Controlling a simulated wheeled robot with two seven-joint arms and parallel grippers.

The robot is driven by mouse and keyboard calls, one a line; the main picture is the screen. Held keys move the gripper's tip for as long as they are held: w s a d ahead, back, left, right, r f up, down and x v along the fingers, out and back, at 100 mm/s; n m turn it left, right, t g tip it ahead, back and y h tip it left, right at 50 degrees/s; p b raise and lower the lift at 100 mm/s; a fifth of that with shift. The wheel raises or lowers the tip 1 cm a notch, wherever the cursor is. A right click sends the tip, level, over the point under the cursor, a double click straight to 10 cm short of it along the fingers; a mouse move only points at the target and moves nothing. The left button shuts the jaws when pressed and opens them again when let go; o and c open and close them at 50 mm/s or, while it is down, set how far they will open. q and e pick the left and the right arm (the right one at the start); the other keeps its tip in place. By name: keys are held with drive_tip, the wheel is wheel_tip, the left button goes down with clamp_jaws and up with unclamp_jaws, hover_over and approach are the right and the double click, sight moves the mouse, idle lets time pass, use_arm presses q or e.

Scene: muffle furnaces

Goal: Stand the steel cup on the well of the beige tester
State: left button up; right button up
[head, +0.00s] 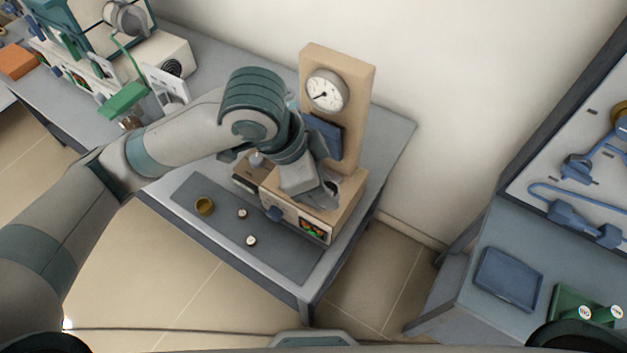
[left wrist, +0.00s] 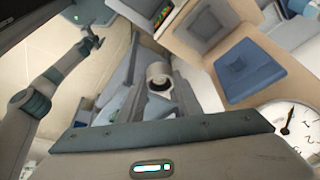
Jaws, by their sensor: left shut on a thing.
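The beige tester (head: 357,125) stands on the grey table with a round dial gauge (head: 327,91) on its upright column. My left gripper (head: 322,194) is low over the tester's base, in front of the column. It is shut on the steel cup, a pale cylinder (left wrist: 157,72) with a dark opening, seen between the fingers in the left wrist view. In the head view, the gripper and wrist largely hide the cup and the well. I cannot tell whether the cup touches the well. What looks like my right gripper (left wrist: 92,42) is small in the left wrist view.
A dark mat (head: 225,238) in front of the tester holds a brass cup (head: 205,205) and two small pale pieces (head: 242,213). Other equipment crowds the table's left end. A side bench at right has a blue tray (head: 506,279). The tester's blue panel (head: 325,135) is close behind my wrist.

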use_arm(q)
drive_tip(key=w+a+f+p, duration=0.1)
drive_tip(key=w+f, duration=0.1)
drive_tip(key=w, duration=0.1)
drive_tip(key=w+a+f+p, duration=0.1)
drive_tip(key=w+f, duration=0.1)
drive_tip(key=w, duration=0.2)
drive_tip(key=w+a+f, duration=0.1)
drive_tip(key=w+f, duration=0.2)
drive_tip(key=w, duration=0.1)
drive_tip(key=shift+w+p, duration=0.15)
drive_tip(key=shift+p, duration=0.25)
drive_tip(key=shift+a+f+p, duration=0.1)
drive_tip(key=shift+f+p, duration=0.6)
drive_tip(key=shift+f, duration=1.35)
drive_tip(key=shift+f, duration=0.3)
